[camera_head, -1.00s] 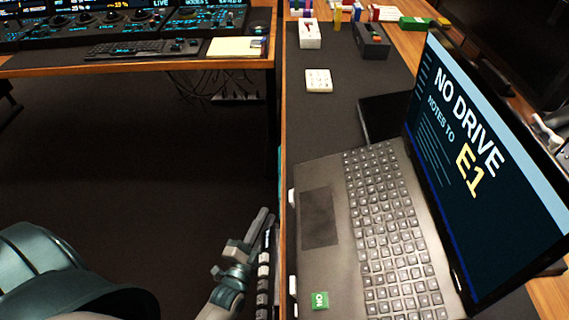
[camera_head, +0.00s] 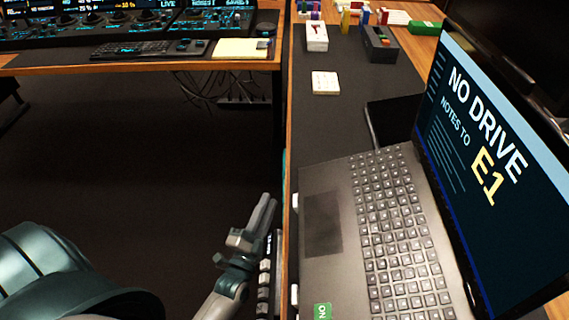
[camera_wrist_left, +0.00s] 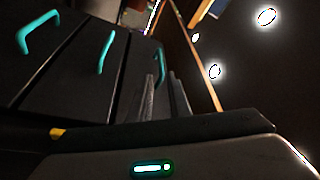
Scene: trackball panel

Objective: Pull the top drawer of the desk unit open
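The desk unit (camera_wrist_left: 75,75) shows in the left wrist view as dark drawer fronts with teal handles, turned on its side. The top drawer's teal handle (camera_wrist_left: 160,66) is the one closest to the wooden desk edge. My left gripper (camera_wrist_left: 162,78) is open, its two dark fingers pointing at that handle. The handle shows between the fingertips; whether they touch it I cannot tell. The drawer appears shut. In the head view my left gripper (camera_head: 262,212) is beside the near desk's left edge, and the drawer fronts are mostly hidden. My right gripper is out of view.
A laptop (camera_head: 322,225) stands open on the near desk (camera_head: 325,125), close to its edge. Another desk with a console (camera_head: 130,62) is at the far left. The dark floor between is clear.

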